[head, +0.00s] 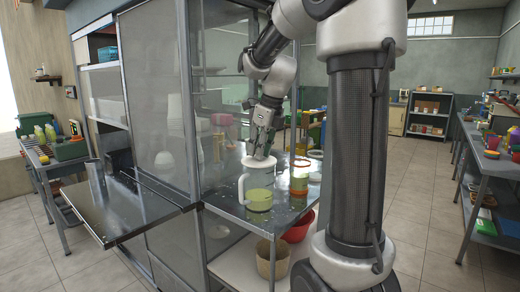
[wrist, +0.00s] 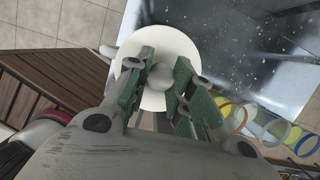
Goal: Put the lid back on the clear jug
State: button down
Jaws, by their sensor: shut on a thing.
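The clear jug (head: 259,199) stands upright on the steel table, with yellow-green liquid in its lower part and a white handle on its left. The white lid (head: 258,162) is right at the top of the jug in the head view, looking roughly level; I cannot tell whether it touches the rim. My gripper (head: 261,153) points down and is shut on the lid's round knob. In the wrist view the lid (wrist: 181,47) is a white disc with its knob between my green-padded fingers (wrist: 163,78). The lid and fingers hide most of the jug there.
An orange-banded clear jar (head: 299,180) stands right of the jug. Several coloured rims (wrist: 231,117) show at the right of the wrist view. A mesh-sided cabinet (head: 155,90) is left of the table (head: 225,205). A tan basket (head: 272,262) and red bowl (head: 298,229) sit below.

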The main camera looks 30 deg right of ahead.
jog(key=c, duration=0.7)
grip_release()
jog(key=shift+r, duration=3.5)
grip_shut()
jog(key=shift+f, duration=0.15)
